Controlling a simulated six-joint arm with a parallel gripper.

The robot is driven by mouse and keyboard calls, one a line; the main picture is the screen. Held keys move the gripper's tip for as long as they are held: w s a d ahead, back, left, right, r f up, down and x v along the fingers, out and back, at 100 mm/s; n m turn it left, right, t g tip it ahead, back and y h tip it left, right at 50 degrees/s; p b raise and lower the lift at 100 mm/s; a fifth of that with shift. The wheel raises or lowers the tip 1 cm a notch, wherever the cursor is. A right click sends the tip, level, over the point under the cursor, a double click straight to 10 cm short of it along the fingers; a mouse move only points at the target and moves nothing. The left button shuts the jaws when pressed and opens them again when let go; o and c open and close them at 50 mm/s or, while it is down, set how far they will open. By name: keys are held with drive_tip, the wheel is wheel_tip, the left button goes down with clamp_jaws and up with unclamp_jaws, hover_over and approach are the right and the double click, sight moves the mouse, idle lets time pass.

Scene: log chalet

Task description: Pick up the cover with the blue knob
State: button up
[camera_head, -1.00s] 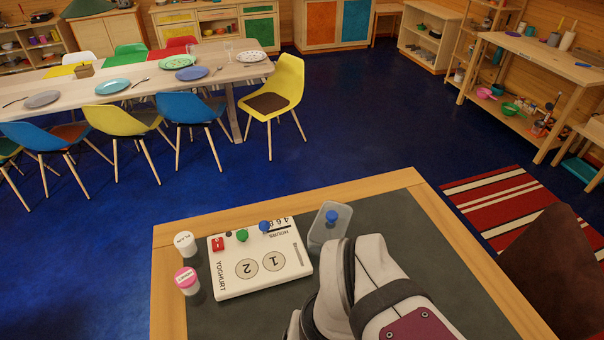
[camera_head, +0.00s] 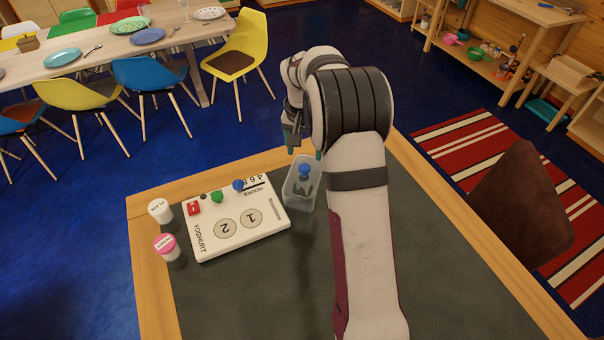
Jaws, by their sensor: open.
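The cover (camera_head: 299,196) looks like a clear, box-like piece with a blue knob (camera_head: 304,171) in its middle. It rests on the dark tabletop, close to the right side of the white yoghurt maker (camera_head: 238,243). My gripper (camera_head: 304,148) is open above the far end of the cover, with its fingertips pointing down. My arm partly hides the gripper and lies just right of the cover. I see nothing between the fingers, and I cannot tell their exact height above the knob.
A white-lidded jar (camera_head: 160,211) and a pink-lidded jar (camera_head: 166,246) stand left of the yoghurt maker, which has red, green and blue controls on top. The table's wooden edge (camera_head: 133,240) frames its dark surface. The near-left surface is clear. A brown seat (camera_head: 520,210) stands beyond the right edge.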

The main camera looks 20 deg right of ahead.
sight(304, 167)
wheel_tip(304, 167, down, 6)
drive_tip(key=shift+w+d+f, duration=0.1)
drive_tip(key=shift+w, duration=0.05)
clamp_jaws()
idle(0.3)
idle(1.1)
